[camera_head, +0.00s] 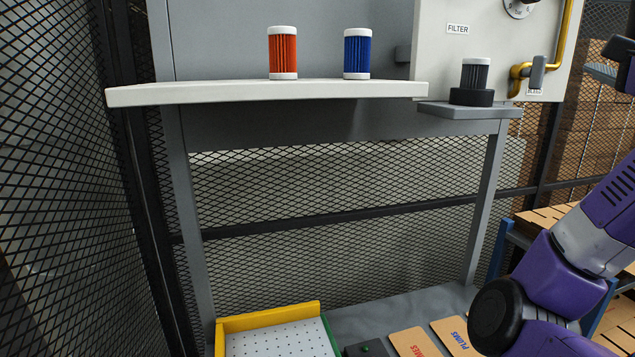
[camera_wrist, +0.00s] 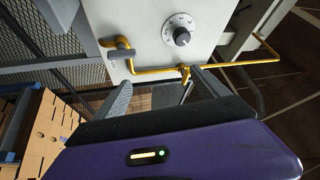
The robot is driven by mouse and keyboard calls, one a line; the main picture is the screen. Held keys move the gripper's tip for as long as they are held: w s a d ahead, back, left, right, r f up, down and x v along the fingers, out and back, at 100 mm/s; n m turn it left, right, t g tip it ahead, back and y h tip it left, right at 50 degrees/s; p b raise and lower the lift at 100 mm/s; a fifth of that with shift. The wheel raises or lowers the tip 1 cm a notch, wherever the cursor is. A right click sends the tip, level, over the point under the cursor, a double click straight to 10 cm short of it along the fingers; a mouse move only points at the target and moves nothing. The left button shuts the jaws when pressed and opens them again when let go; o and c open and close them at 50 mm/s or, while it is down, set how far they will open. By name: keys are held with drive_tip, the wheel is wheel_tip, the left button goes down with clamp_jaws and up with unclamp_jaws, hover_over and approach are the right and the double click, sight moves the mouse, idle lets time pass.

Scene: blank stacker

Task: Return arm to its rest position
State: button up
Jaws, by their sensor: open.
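My gripper shows in the wrist view (camera_wrist: 158,97), with its two grey fingers apart and nothing between them. The fingers point toward a white panel with a dial and yellow pipe. In the head view my purple arm is at the right edge, and the gripper itself is not clearly seen there. An orange filter (camera_head: 282,53) and a blue filter (camera_head: 357,54) stand upright on the white shelf (camera_head: 230,93). A dark grey filter (camera_head: 474,76) stands in a black holder on a small grey ledge (camera_head: 450,110). My arm is apart from all of them.
The white panel (camera_wrist: 145,22) carries a dial (camera_wrist: 181,36) and a yellow pipe (camera_wrist: 240,64). Below the shelf are a yellow-and-green edged perforated tray (camera_head: 275,342) and two labelled boards (camera_head: 414,343). Mesh fencing (camera_head: 60,180) closes the left side. Wooden boxes (camera_wrist: 40,130) are stacked nearby.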

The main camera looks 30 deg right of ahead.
drive_tip(key=w+a+f+n+t, duration=0.1)
drive_tip(key=w+a+f+n, duration=0.15)
drive_tip(key=f, duration=0.35)
drive_tip(key=w+a+f+n+t+h+b, duration=0.1)
drive_tip(key=w+a+f+n, duration=0.1)
drive_tip(key=a+f+n, duration=0.35)
drive_tip(key=w+a+f+n+t, duration=0.1)
drive_tip(key=w+a+f+n, duration=0.1)
drive_tip(key=f, duration=0.6)
drive_tip(key=s+a+f+n+t+y+b, duration=0.15)
drive_tip(key=a+f+n+y, duration=0.45)
drive_tip(key=a+f, duration=0.9)
drive_tip(key=s+a+f+n+g+y, duration=0.1)
drive_tip(key=s+a+f+n+y, duration=0.1)
drive_tip(key=s+a+f, duration=0.4)
drive_tip(key=s+a+f+n+g+y+b, duration=0.1)
drive_tip(key=s+a+f+n+g+y, duration=0.1)
drive_tip(key=s+a+f, duration=0.4)
drive_tip(key=s+a+f+n+g+y+b, duration=0.1)
drive_tip(key=s+a+f+n+y, duration=0.3)
drive_tip(key=s+f, duration=1)
drive_tip(key=shift+a+f+g+y, duration=0.4)
drive_tip(key=shift+a+f+g, duration=0.15)
drive_tip(key=shift+a+f, duration=0.45)
